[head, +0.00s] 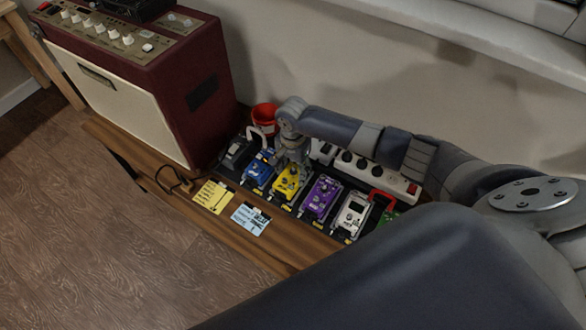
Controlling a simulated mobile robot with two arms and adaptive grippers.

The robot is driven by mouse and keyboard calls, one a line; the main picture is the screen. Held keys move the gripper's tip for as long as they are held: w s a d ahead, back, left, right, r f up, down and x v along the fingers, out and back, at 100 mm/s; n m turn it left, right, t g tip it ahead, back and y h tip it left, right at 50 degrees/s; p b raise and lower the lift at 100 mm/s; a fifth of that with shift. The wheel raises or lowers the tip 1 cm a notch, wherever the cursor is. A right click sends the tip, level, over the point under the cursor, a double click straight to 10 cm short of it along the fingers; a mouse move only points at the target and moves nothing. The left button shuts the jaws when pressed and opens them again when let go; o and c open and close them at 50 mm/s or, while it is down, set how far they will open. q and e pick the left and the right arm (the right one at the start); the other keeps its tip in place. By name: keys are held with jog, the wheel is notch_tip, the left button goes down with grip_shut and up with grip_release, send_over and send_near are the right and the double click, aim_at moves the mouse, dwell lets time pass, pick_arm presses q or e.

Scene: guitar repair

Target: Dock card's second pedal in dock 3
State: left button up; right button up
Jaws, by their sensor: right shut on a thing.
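My right gripper (292,158) reaches in from the right and is shut on the yellow pedal (289,185), at its far end. The yellow pedal is in the row on the dark board, between the blue pedal (257,174) and the purple pedal (321,198); I cannot tell whether it is seated or slightly raised. A white pedal (353,214) is right of the purple one. A yellow card (213,195) and a light blue card (251,218) lie in front of the row; their writing is too small to read. Dock numbers are unreadable. My left gripper is out of view.
A black pedal (236,153) is at the row's left end, beside the red amplifier (165,90). A red bucket (264,116) and a white power strip (372,172) stand behind. A green item (390,216) is at the right end.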

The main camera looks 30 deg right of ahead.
jog(key=shift+f, duration=0.2)
jog(key=o, duration=1.8)
notch_tip(320, 180, up, 8)
jog(key=p, duration=0.9)
jog(key=shift+p, duration=0.35)
jog(key=shift+s+f, duration=0.1)
